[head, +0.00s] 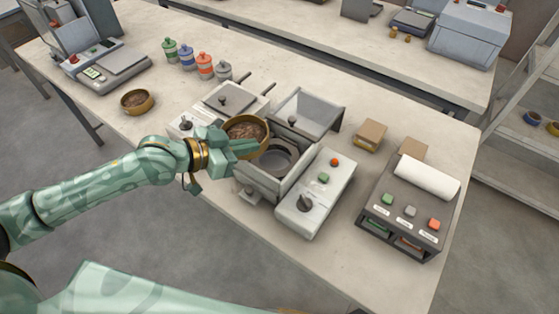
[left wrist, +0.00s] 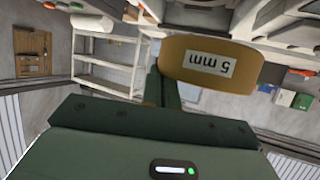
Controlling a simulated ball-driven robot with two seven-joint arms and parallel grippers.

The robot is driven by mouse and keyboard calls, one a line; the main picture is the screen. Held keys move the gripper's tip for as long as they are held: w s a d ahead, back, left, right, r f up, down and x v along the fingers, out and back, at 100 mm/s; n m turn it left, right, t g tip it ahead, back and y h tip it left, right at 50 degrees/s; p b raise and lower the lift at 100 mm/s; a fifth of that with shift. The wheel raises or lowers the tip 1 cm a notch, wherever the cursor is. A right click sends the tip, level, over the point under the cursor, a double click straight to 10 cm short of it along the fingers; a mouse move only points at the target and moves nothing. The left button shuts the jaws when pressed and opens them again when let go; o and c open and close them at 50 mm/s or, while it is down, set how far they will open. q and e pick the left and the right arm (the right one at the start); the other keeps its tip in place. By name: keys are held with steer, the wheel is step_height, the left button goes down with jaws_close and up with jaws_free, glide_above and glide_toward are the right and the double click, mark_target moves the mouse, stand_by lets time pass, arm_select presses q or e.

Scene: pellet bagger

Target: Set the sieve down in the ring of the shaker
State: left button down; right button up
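The sieve (head: 262,137) is a round brass-coloured pan filled with brown pellets. My left gripper (head: 241,144) is shut on its near left side and holds it up, roughly level. In the left wrist view the sieve (left wrist: 190,62) shows its brass wall with an upside-down "5 mm" label, at a finger of the gripper (left wrist: 164,90). The shaker (head: 320,192) is a light grey box with a dark round ring (head: 283,160) in its open well. The sieve is just left of and behind the ring in the picture, apart from it. My right gripper is out of view.
A second brass pan (head: 137,101) with pellets sits on the left of the table. Several capped bottles (head: 187,57) stand at the back. A dark button unit with a white roll (head: 428,177) is at right.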

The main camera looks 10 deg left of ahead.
arm_select(q)
steer(key=w+d+f, duration=0.1)
steer(key=f, duration=0.1)
steer(key=w+d+f+b, duration=0.1)
steer(key=w+d+f, duration=0.2)
steer(key=d+f, duration=0.1)
steer(key=shift+w+d+f+b, duration=0.1)
steer(key=shift+w+d+b, duration=0.1)
steer(key=shift+b, duration=0.15)
steer(key=f, duration=0.1)
steer(key=f+b, duration=0.1)
steer(key=f, duration=0.1)
steer(key=shift+w+d+f, duration=0.2)
steer(key=shift+w+d, duration=0.05)
steer(key=shift+d, duration=0.15)
steer(key=shift+f, duration=0.35)
steer(key=shift+a, duration=0.1)
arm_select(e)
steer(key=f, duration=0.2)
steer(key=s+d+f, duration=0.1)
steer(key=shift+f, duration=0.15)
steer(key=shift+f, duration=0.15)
